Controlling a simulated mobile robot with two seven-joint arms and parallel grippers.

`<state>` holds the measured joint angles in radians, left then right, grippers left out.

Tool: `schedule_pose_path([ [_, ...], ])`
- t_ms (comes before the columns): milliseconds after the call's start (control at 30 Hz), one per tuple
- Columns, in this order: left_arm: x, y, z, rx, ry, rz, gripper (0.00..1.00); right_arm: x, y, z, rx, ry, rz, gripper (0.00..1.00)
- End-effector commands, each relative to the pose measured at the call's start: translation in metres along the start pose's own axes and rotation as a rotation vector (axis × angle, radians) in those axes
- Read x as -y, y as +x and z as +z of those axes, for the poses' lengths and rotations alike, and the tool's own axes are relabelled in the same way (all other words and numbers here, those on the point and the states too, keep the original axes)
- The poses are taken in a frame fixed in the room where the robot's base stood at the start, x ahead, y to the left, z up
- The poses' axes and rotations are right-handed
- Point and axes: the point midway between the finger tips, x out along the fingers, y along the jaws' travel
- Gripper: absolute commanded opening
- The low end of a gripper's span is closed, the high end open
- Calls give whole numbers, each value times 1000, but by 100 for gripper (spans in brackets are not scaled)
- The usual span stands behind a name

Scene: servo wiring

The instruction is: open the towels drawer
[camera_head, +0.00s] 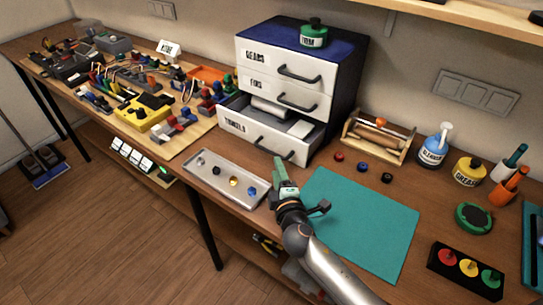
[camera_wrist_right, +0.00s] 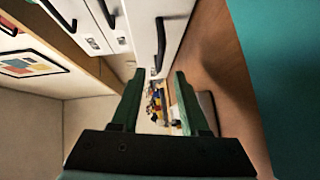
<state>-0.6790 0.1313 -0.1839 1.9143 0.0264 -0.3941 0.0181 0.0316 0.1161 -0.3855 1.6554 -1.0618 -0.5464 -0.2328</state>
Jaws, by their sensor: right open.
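The towels drawer (camera_head: 238,125) is the lowest drawer of a white drawer cabinet with a dark blue top (camera_head: 347,45). It stands partly pulled out, and pale items show inside it. Its dark bar handle (camera_head: 272,149) is on the front. My right gripper (camera_head: 280,166), with green fingers, is just in front of the right part of this handle. In the right wrist view the fingers (camera_wrist_right: 155,88) are apart with nothing between them. A dark handle (camera_wrist_right: 160,45) on a white front lies ahead of them, apart from the fingers. My left gripper is out of view.
The two upper drawers (camera_head: 287,83) are shut. A grey tray (camera_head: 222,172) with small parts lies left of my gripper, and a teal mat (camera_head: 360,220) lies right. A wooden rack (camera_head: 378,140) stands right of the cabinet. A green-lidded jar (camera_head: 313,36) sits on top.

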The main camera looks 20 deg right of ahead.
Motion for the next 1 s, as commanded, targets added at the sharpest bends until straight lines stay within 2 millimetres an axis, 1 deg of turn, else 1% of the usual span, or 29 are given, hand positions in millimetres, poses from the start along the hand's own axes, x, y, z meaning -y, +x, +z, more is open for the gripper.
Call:
schedule_pose_path([
  [33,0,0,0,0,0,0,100,-1,10,0,1,-1,1,45],
  [100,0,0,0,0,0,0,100,0,23,0,1,1,1,45],
  [200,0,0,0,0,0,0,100,0,38,0,1,0,1,45],
  [333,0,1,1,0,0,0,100,0,53,0,0,0,0,45],
  [500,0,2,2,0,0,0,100,0,63,0,-1,2,0,45],
  [800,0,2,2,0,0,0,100,1,64,0,0,1,-1,45],
  [833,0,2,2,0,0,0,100,1,64,0,0,1,-1,44],
  [1000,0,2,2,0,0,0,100,0,64,0,-1,1,-1,24],
])
